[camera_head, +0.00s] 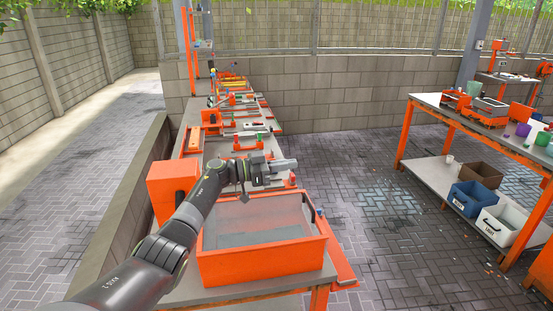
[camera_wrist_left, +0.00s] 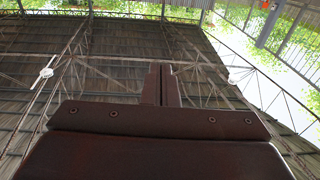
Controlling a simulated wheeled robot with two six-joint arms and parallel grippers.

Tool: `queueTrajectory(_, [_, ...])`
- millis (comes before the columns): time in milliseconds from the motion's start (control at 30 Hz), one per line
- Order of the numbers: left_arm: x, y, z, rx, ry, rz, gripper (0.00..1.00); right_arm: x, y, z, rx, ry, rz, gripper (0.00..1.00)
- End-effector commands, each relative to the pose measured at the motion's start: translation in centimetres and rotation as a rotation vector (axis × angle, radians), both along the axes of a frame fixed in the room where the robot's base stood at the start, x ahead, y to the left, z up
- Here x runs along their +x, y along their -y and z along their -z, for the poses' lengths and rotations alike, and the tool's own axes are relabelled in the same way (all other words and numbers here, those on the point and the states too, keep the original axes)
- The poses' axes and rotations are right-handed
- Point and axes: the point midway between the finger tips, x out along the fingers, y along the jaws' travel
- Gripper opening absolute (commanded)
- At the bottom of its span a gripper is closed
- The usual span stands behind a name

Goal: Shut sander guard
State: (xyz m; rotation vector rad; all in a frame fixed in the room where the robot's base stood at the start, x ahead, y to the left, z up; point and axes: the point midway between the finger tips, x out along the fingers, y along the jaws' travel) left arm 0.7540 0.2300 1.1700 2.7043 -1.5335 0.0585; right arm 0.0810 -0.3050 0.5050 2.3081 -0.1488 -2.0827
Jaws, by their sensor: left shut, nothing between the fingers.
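An orange open-topped box (camera_head: 262,265) with grey surfaces inside stands at the near end of the workbench, beside an orange housing (camera_head: 172,185). They look like parts of the sander. A grey panel (camera_head: 240,217) shows inside the box's rim; I cannot tell whether it is the guard. My left arm reaches in from the lower left, and my left gripper (camera_head: 285,165) is above the far side of the box, pointing right. It is apart from the box as far as I can tell. In the left wrist view its fingers (camera_wrist_left: 161,85) are together and empty. My right gripper is out of view.
The long workbench (camera_head: 225,152) runs away behind the box, with several orange tools on it. A second orange-legged table (camera_head: 447,108) stands at right, with a blue bin (camera_head: 467,198) and a white bin (camera_head: 500,225) on its lower shelf. Paved floor (camera_head: 360,165) lies clear between.

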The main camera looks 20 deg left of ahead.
Motion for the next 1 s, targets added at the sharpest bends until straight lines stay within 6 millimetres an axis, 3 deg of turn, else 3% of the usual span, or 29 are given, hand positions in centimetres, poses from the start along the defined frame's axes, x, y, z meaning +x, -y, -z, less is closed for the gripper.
queueTrajectory(400, [2.5, 2.9, 7.5, 0.206, -0.127, 0.000, 0.00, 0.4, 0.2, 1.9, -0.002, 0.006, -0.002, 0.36])
queueTrajectory(600, [2.9, 3.6, 10.2, 0.283, -0.174, 0.000, 0.00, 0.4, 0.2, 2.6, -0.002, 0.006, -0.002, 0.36])
queueTrajectory(1000, [3.2, 4.0, 12.1, 0.342, -0.208, -0.001, 0.00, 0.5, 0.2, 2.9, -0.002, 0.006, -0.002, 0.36])
